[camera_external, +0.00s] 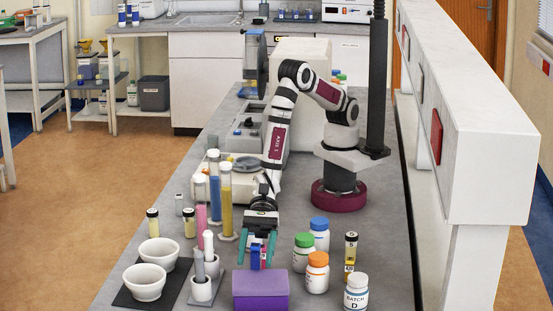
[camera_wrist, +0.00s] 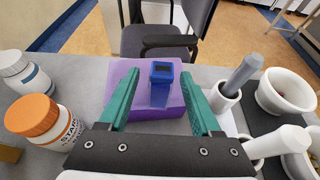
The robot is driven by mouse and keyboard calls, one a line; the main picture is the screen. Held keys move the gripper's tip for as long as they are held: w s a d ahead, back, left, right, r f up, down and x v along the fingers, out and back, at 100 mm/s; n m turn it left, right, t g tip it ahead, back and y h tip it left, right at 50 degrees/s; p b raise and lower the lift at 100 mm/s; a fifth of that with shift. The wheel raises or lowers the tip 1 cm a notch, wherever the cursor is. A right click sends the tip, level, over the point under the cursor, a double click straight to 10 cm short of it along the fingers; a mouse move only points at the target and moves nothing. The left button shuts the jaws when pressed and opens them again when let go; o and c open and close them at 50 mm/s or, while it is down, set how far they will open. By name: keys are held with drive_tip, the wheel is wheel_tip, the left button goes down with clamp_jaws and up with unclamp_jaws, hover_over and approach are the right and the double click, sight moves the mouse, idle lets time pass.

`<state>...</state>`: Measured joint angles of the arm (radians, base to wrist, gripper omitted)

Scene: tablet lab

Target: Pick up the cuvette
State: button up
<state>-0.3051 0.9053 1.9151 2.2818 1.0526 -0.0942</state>
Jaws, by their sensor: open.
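A small upright blue piece with a dark square top, which looks like the cuvette (camera_wrist: 161,78), stands at the purple block (camera_wrist: 115,85). In the external view the blue cuvette (camera_external: 255,258) shows just above the purple block (camera_external: 260,290), with a reddish patch beside it. My gripper (camera_external: 256,250) is open, its two green fingers pointing down, one on each side of the cuvette. In the wrist view my gripper (camera_wrist: 159,76) has clear gaps to the cuvette on both sides. Whether the cuvette rests on the block or in a slot cannot be told.
An orange-capped bottle (camera_external: 317,272), a green-capped bottle (camera_external: 303,252) and other bottles stand right of the block. A mortar with a grey pestle (camera_external: 200,285) and white bowls (camera_external: 145,283) stand left. Tall colored cylinders (camera_external: 226,200) rise behind them.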

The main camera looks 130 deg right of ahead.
clamp_jaws()
drive_tip(key=shift+r, duration=0.15)
idle(0.4)
drive_tip(key=shift+r, duration=0.3)
drive_tip(key=r, duration=0.2)
drive_tip(key=d+r, duration=0.1)
drive_tip(key=r, duration=0.1)
drive_tip(key=shift+d, duration=0.2)
drive_tip(key=d+r, duration=0.6)
drive_tip(key=d, duration=0.4)
drive_tip(key=a+f, duration=0.2)
drive_tip(key=a, duration=0.2)
drive_tip(key=w+a+f, duration=0.1)
drive_tip(key=a+f, duration=0.1)
drive_tip(key=a, duration=0.2)
drive_tip(key=w+a+f, duration=0.1)
drive_tip(key=a+f, duration=0.1)
drive_tip(key=a, duration=0.3)
drive_tip(key=shift+f, duration=0.15)
drive_tip(key=shift+a+f, duration=0.2)
drive_tip(key=shift+f, duration=1.95)
